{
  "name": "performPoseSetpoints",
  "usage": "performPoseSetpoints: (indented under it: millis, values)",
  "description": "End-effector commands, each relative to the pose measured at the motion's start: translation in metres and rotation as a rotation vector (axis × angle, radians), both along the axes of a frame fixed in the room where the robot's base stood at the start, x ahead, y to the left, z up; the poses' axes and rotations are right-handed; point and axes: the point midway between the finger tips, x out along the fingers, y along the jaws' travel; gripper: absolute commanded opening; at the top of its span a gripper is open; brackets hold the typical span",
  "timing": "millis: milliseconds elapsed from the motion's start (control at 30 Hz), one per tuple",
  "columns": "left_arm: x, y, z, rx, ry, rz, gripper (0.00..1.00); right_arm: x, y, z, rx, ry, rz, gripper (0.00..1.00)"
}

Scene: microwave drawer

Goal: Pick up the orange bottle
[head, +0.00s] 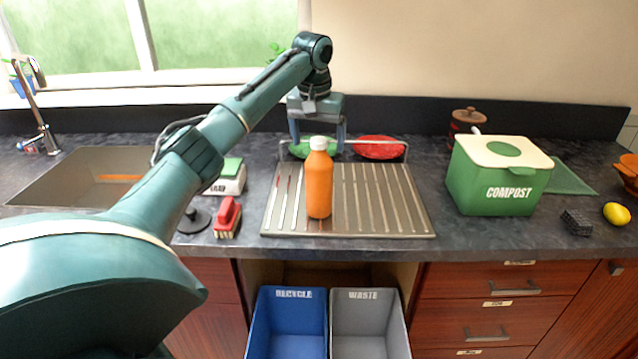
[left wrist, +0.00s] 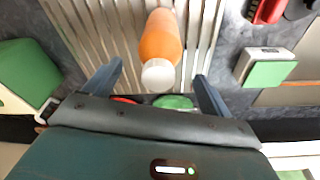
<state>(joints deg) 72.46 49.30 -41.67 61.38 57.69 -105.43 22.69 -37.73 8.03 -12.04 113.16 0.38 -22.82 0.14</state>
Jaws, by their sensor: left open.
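The orange bottle (head: 319,184) with a white cap stands upright on the ribbed metal drainboard (head: 385,215). My left gripper (head: 318,146) is above and behind the bottle, its fingers pointing down, and the bottle's cap overlaps it in the head view. In the left wrist view the bottle (left wrist: 161,42) shows with its white cap toward me, and the open fingers of the left gripper (left wrist: 158,82) are spread to either side, apart from it. Nothing is held. My right gripper is not in view.
Red (head: 380,147) and green dishes stand in a wire rack behind the bottle. Blue (head: 287,325) and grey (head: 368,325) bins sit below the counter.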

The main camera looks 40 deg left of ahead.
Motion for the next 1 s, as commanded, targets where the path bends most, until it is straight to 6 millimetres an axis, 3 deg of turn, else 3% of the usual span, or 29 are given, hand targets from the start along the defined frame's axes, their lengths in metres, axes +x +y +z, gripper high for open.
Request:
performPoseSetpoints:
  millis: [300, 633, 1000]
  values:
    - [0.004, 0.0, -0.043, 0.001, 0.004, 0.0, 0.83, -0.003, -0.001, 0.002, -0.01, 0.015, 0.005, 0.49]
    - [0.006, 0.0, -0.05, -0.001, 0.002, 0.0, 0.83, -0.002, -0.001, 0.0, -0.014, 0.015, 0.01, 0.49]
    - [0.006, 0.0, -0.05, 0.0, 0.002, 0.0, 0.52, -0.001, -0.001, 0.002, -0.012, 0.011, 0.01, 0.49]
